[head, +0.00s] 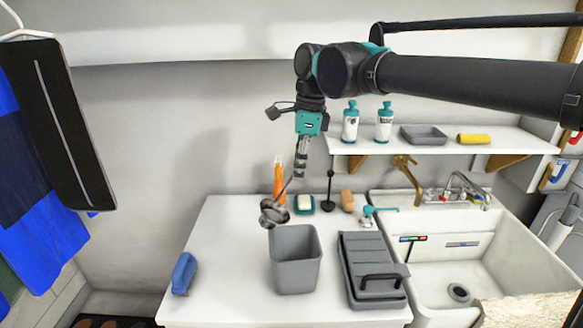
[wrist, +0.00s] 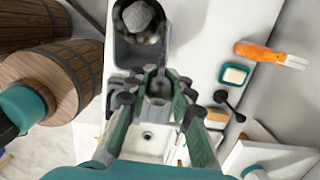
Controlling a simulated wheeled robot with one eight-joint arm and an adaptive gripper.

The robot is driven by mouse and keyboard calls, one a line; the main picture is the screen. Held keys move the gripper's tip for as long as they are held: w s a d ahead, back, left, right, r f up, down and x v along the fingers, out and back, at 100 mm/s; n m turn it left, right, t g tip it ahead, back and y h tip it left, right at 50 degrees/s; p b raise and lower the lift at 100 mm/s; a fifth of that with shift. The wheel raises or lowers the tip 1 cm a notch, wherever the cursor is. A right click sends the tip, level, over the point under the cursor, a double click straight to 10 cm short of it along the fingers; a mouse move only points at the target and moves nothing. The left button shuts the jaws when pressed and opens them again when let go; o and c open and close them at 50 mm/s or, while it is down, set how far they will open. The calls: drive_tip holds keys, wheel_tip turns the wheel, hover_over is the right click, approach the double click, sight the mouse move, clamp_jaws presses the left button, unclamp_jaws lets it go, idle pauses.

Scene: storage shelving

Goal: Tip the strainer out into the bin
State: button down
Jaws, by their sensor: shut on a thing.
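My gripper (head: 300,165) is shut on the handle of the strainer (head: 273,213), which slants down to the left. The metal strainer bowl is above the far left rim of the open grey bin (head: 296,262). The bin stands upright on the white counter. In the wrist view, my gripper (wrist: 158,88) is below the strainer bowl (wrist: 150,37), and a round grey lump (wrist: 138,16) shows at the bowl. The bin's grey wall (wrist: 121,50) shows around it. The bin's inside bottom is hidden.
A grey lidded box (head: 372,270) stands right of the bin, beside the sink (head: 470,250). An orange-handled tool (head: 279,182), a soap dish (head: 304,204) and a black stand (head: 328,203) are behind. A shelf (head: 440,143) hangs above.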

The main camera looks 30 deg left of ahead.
drive_tip(key=shift+w+d+f+g+y, duration=0.15)
drive_tip(key=shift+w+d+g+y, duration=0.4)
drive_tip(key=shift+y, duration=0.35)
drive_tip(key=w+d+f+g+y, duration=0.2)
drive_tip(key=d+f+g+y, duration=0.1)
drive_tip(key=f+y, duration=0.3)
drive_tip(key=w+d+f+g+y, duration=0.1)
drive_tip(key=d+f+g+y, duration=0.2)
drive_tip(key=f+g+y, duration=0.3)
wheel_tip(320, 180, down, 4)
drive_tip(key=shift+w+f+y, duration=0.1)
drive_tip(key=shift+w+y, duration=0.3)
drive_tip(key=shift+y, duration=0.3)
drive_tip(key=shift+d, duration=0.1)
